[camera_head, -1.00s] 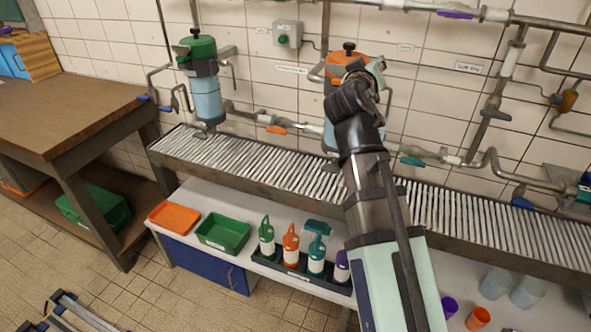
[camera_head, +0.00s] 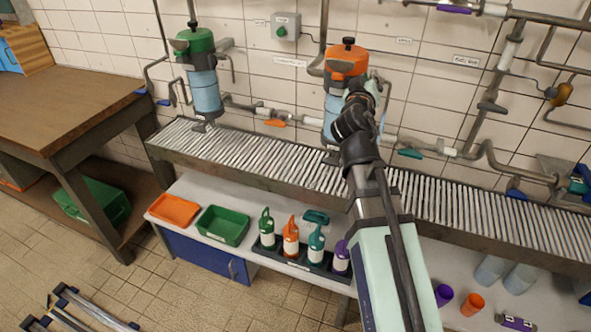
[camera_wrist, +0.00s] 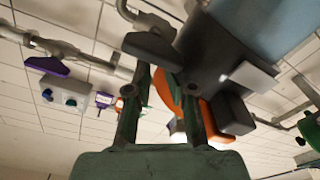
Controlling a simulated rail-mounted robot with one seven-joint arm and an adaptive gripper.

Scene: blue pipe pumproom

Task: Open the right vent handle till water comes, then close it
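The right filter housing has an orange top (camera_head: 346,60) with a black knob and a light blue bowl (camera_head: 335,105). It stands on the wall pipe above the grating. My gripper (camera_head: 367,88) is at its right side, just below the orange top, and hides part of the housing. In the wrist view my gripper (camera_wrist: 178,60) has its fingers apart, close to the blue bowl (camera_wrist: 265,25) and the orange part (camera_wrist: 207,118). I cannot make out the vent handle for certain, and no grip on it shows. No running water is visible.
The left housing with a green top (camera_head: 194,42) stands apart on the wall. An orange pipe lever (camera_head: 275,123) and a teal lever (camera_head: 410,153) sit on the low pipe. The metal grating (camera_head: 240,155) lies below. Several bottles stand on the shelf underneath.

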